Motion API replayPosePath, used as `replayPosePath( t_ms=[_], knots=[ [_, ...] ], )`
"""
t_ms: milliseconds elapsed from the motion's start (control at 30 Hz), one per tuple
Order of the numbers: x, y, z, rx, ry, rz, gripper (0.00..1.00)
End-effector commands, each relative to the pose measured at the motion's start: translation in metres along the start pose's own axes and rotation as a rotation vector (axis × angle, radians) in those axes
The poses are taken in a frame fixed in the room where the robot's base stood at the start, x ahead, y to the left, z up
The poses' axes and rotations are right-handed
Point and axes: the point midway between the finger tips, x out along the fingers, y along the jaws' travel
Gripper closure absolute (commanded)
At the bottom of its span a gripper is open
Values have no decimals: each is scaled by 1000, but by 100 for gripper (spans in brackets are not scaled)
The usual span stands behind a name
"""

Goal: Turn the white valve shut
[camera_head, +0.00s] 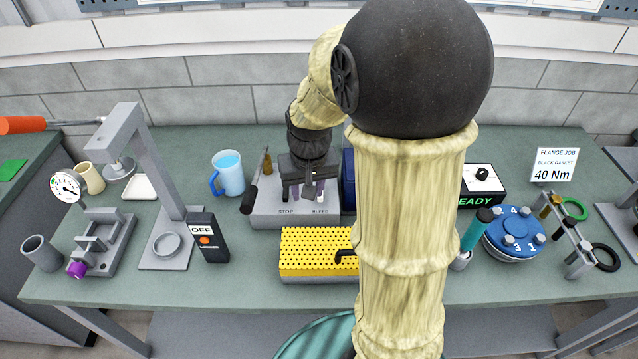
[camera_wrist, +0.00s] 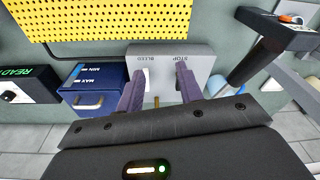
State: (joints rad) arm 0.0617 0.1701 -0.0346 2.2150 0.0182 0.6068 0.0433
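A grey box (camera_head: 268,208) with the printed words STOP and BLEED stands at the back middle of the bench. It also shows in the wrist view (camera_wrist: 205,68). My gripper (camera_head: 308,192) points down over this box. In the wrist view its two purple fingers (camera_wrist: 162,70) are apart, with a gap between their tips. A small white part (camera_wrist: 147,78), perhaps the white valve's handle, shows just inside the left finger on the BLEED side. I cannot tell whether the finger touches it. A brass stem (camera_wrist: 157,101) shows between the fingers. My gripper hides most of the valve in the head view.
A black-handled lever (camera_head: 256,186) sits at the box's left. A blue bin (camera_head: 348,170) stands close on its right. A yellow perforated block (camera_head: 312,252) lies in front. A blue jug (camera_head: 229,174) and a black OFF switch box (camera_head: 208,240) stand left. My arm covers the bench right of centre.

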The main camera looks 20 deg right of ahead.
Motion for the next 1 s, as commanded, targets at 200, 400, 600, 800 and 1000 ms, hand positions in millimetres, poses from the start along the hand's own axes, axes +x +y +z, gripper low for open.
replayPosePath(
  t_ms=[200, 400, 600, 800, 1000],
  knots=[
    [-8, 26, -75, 123, -73, 16, 64],
    [-16, 49, -121, 212, -129, 27, 64],
    [-19, 58, -134, 243, -149, 31, 64],
    [-19, 59, -134, 243, -148, 31, 64],
    [-14, 59, -133, 243, -149, 31, 64]
  ],
)
